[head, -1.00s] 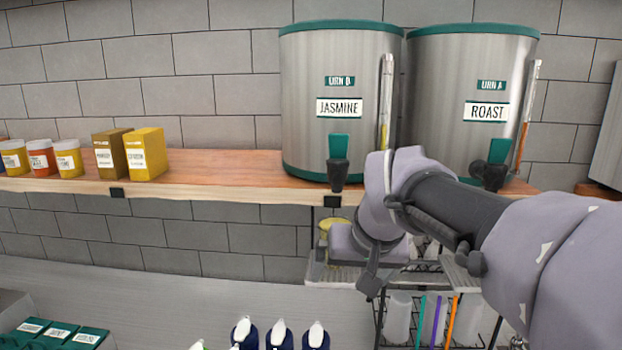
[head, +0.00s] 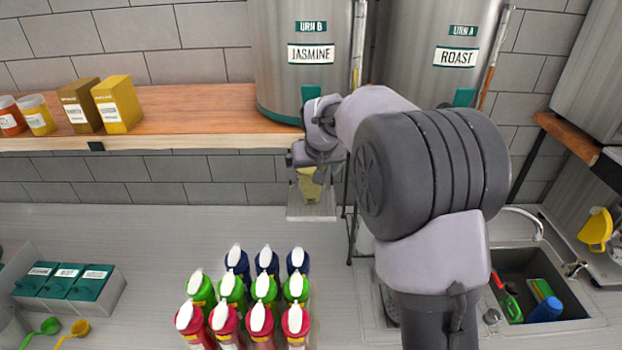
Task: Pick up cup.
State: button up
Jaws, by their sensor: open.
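A pale yellow, see-through cup (head: 310,188) stands on a small grey shelf (head: 310,213) below the wooden shelf, under the Jasmine urn. My gripper (head: 308,166) is at the upper part of the cup and hides its top. Its fingers are small and partly hidden by my own wrist, so I cannot tell if they touch the cup. The gripper is open.
Two steel urns, Jasmine (head: 305,75) and Roast (head: 440,80), stand on the wooden shelf (head: 190,120). Several capped bottles (head: 262,290) stand on the counter (head: 150,230) in front. A sink (head: 530,285) lies at the right.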

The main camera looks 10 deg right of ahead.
jog(key=x, duration=0.3)
jog(key=shift+w+f, duration=0.1)
jog(key=shift+w, duration=0.3)
jog(key=shift+s, duration=0.2)
jog(key=shift+c, duration=0.5)
jog(key=shift+s, duration=0.1)
jog(key=c, duration=1.9)
jog(key=shift+o, duration=0.2)
